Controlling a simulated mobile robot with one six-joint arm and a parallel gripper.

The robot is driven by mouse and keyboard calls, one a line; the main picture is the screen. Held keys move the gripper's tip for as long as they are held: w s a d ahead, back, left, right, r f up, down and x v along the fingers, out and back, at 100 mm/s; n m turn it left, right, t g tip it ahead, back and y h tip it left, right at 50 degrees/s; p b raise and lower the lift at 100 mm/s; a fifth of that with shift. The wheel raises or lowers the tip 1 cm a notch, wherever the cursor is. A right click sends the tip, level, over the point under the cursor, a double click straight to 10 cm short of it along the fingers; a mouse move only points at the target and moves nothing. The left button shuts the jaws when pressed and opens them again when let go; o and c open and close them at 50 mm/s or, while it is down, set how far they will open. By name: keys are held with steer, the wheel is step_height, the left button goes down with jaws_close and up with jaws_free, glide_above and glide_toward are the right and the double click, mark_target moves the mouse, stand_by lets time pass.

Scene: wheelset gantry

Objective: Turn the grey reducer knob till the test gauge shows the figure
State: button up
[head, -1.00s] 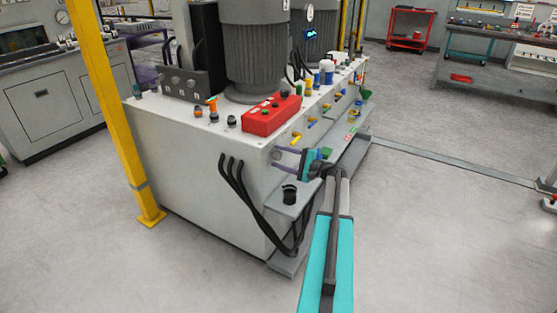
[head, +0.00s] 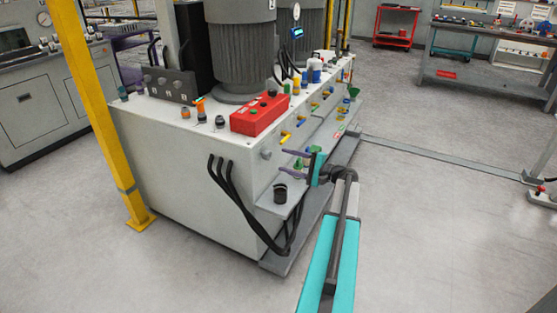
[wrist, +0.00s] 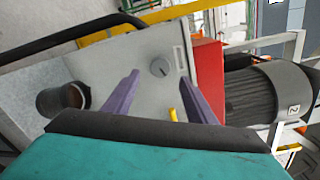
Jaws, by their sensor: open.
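In the wrist view the round knob (wrist: 160,67) has a dark slot mark and lies between the fingertips in the picture. My gripper (head: 283,161) is open and empty, its purple fingers pointing at that face, apart from the knob. The purple fingers also show in the wrist view (wrist: 159,77).
A black cup (head: 280,192) stands on the grey ledge below my gripper. Black hoses (head: 232,188) loop down the cabinet's side. A yellow lever (head: 286,138) juts out near the knob, with the red box (head: 259,114) above. A yellow post (head: 98,115) stands left.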

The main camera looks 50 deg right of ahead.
steer(key=v, duration=0.5)
steer(key=shift+s, duration=0.35)
steer(key=w+a+f+n+g+y+p, duration=0.1)
steer(key=w+a+f+n+g, duration=0.15)
steer(key=a+f, duration=0.55)
steer(key=w+a+f+n+g+y+p, duration=0.1)
steer(key=w+a+f+g+y, duration=0.2)
steer(key=a, duration=0.9)
steer(key=w+a+f+n+g+p, duration=0.1)
steer(key=w+a+f+g, duration=0.2)
steer(key=a+f, duration=0.55)
steer(key=s+a+f+n+g+p, duration=0.1)
steer(key=s+a+f+n+g, duration=0.2)
steer(key=a, duration=0.7)
steer(key=s+a+f+n+g+p, duration=0.15)
steer(key=s+a+f+g, duration=0.35)
steer(key=a, duration=0.5)
steer(key=s+a+f+n+g+h+p, duration=0.1)
steer(key=s+a+f+n+g+h, duration=0.1)
steer(key=s, duration=0.5)
steer(key=s+a+f+n+g+h+p, duration=0.1)
steer(key=s+a+f+n+g+h, duration=0.1)
steer(key=s+a+n, duration=0.3)
steer(key=s+a+f+n+g+h, duration=0.2)
steer(key=s+a+n+h, duration=0.1)
steer(key=s, duration=0.7)
steer(key=shift+a+f+n+h+p, duration=0.4)
steer(key=shift+a+h, duration=0.2)
steer(key=shift+h, duration=0.1)
